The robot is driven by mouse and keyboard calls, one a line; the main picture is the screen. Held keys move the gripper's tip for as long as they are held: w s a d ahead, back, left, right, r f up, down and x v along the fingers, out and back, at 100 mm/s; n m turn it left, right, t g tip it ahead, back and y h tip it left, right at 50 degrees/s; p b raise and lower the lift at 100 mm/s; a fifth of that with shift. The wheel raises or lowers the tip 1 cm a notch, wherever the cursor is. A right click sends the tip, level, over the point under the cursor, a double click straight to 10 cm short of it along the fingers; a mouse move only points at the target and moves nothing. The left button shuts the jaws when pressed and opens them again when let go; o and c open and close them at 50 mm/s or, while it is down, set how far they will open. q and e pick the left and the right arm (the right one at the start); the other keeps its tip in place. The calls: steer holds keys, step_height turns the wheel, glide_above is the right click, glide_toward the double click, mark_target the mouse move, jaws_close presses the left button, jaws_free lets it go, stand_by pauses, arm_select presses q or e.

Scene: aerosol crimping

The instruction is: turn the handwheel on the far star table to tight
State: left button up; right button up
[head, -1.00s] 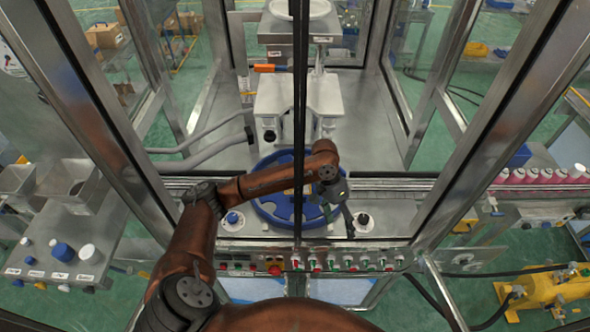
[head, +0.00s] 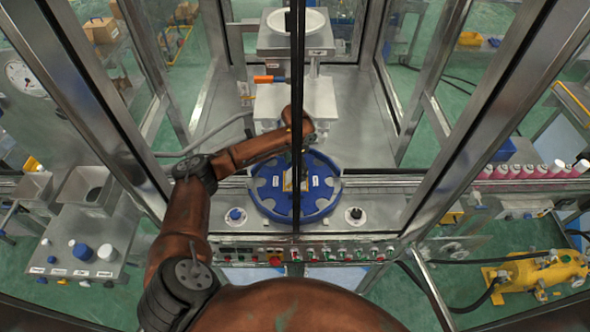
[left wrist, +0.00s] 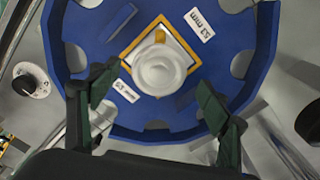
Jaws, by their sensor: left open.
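A blue round star table (head: 270,207) with scalloped pockets lies on the steel deck behind the control panel. A yellow-edged square plate (head: 288,181) sits at its middle, partly hidden by a dark upright post. In the left wrist view the blue star table (left wrist: 85,35) carries "53 mm" labels and a white round knob-like part (left wrist: 160,70) at its centre, which looks like the handwheel. My left gripper (left wrist: 160,95) is open, with its fingers apart on either side of and short of the white part. In the head view its fingers are mostly hidden behind the post. My right gripper is not in view.
A control panel (head: 330,253) with several switches runs along the front. A steel-and-white machine head (head: 315,100) stands behind. Metal frame posts surround the cell.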

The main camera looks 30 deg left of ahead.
arm_select(q)
steer(key=shift+f, duration=1.05)
steer(key=c, duration=1.2)
